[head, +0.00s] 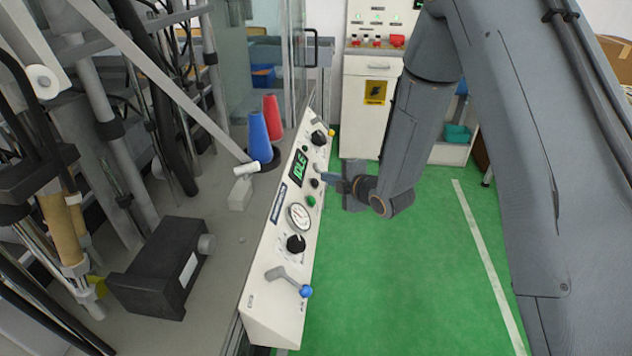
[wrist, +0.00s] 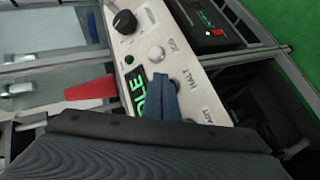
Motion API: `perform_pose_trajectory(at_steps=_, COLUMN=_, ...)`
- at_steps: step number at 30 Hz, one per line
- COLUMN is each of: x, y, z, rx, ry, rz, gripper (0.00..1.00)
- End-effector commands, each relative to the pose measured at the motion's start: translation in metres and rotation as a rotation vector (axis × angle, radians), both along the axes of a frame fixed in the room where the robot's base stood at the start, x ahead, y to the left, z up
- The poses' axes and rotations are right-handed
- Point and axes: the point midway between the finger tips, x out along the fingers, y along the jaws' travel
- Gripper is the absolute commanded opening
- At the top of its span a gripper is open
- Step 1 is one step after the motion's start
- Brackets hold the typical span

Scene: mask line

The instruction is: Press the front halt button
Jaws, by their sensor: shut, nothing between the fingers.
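The white sloped control panel (head: 268,268) runs along the front of the machine, with a green IDLE display (head: 300,168). A dark round button (head: 314,183) sits between a grey button above and a green button (head: 311,200) below. In the wrist view the HALT label (wrist: 185,86) shows on the panel; the button beside it is mostly hidden by my fingers. My gripper (head: 327,181) is shut and empty, its tips at the panel by the dark button. I cannot tell whether they touch it. The tips also show in the wrist view (wrist: 163,84).
A black knob (head: 296,243), a gauge (head: 299,216) and a blue-tipped lever (head: 305,291) are lower on the panel. Blue (head: 259,136) and red (head: 272,117) cones stand behind it. Green floor (head: 400,280) is open to the right.

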Motion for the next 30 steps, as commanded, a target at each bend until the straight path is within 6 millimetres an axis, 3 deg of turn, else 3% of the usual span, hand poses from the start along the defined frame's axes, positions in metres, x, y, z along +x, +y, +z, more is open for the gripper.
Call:
perform_pose_trajectory(at_steps=8, x=0.0, y=-0.001, z=0.001, rx=0.0, ry=0.0, rz=-0.001, gripper=0.0)
perform_pose_trajectory(at_steps=24, x=-0.001, y=-0.035, z=0.03, rx=0.0, ry=0.0, rz=-0.001, gripper=0.0)
perform_pose_trajectory(at_steps=30, x=-0.002, y=-0.038, z=0.032, rx=0.0, ry=0.0, rz=0.0, gripper=0.0)
